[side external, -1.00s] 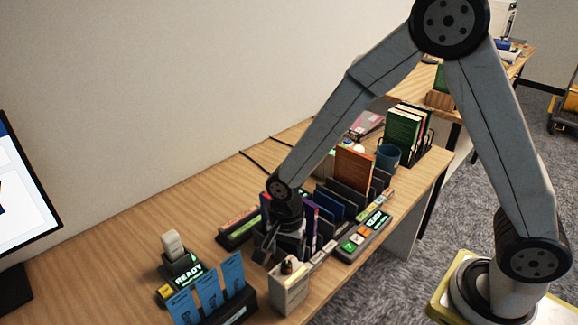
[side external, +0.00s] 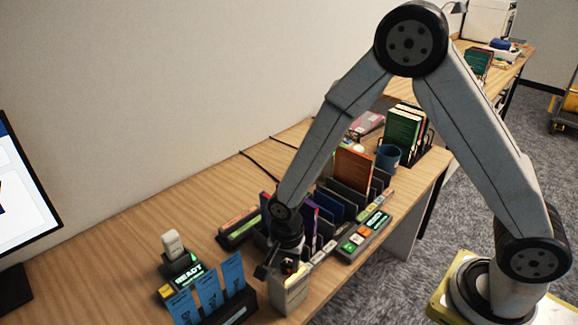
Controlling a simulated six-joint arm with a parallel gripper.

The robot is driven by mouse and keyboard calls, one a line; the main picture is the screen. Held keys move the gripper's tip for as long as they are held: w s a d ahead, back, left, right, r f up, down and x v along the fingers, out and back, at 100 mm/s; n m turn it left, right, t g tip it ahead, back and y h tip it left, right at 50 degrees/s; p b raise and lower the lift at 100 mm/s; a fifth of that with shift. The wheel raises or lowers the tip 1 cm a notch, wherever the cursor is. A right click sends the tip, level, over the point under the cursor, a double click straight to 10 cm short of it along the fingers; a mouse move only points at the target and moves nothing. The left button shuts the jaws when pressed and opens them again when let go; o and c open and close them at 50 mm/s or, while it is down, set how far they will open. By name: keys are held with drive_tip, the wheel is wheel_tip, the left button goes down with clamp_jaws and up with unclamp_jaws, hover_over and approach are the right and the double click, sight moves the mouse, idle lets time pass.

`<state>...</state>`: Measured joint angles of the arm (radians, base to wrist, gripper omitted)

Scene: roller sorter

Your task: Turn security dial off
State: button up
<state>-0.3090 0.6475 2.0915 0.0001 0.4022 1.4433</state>
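The security dial is a small dark knob on top of a beige box (side external: 291,297) at the table's front edge. In the side external view the knob is mostly hidden behind my gripper (side external: 274,273). My gripper points down over the back left part of the box, with its fingers close to the knob. I cannot tell whether the fingers touch the knob or how far apart they are. A yellow patch shows on the box top beside the fingers.
A sorter rack with upright folders (side external: 340,200) stands just behind. A button panel (side external: 364,236) is to its right. Blue cards in a black holder (side external: 232,309) stand left of the box. A scanner on a READY stand (side external: 180,264) is farther left. Bare table (side external: 110,255) lies behind.

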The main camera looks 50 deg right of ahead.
clamp_jaws()
drive_tip(key=shift+n, duration=0.5)
drive_tip(key=n, duration=0.3)
drive_tip(key=shift+n, duration=0.3)
drive_tip(key=n, duration=0.4)
drive_tip(key=shift+n, duration=0.3)
drive_tip(key=n, duration=1.2)
drive_tip(key=shift+n, duration=0.4)
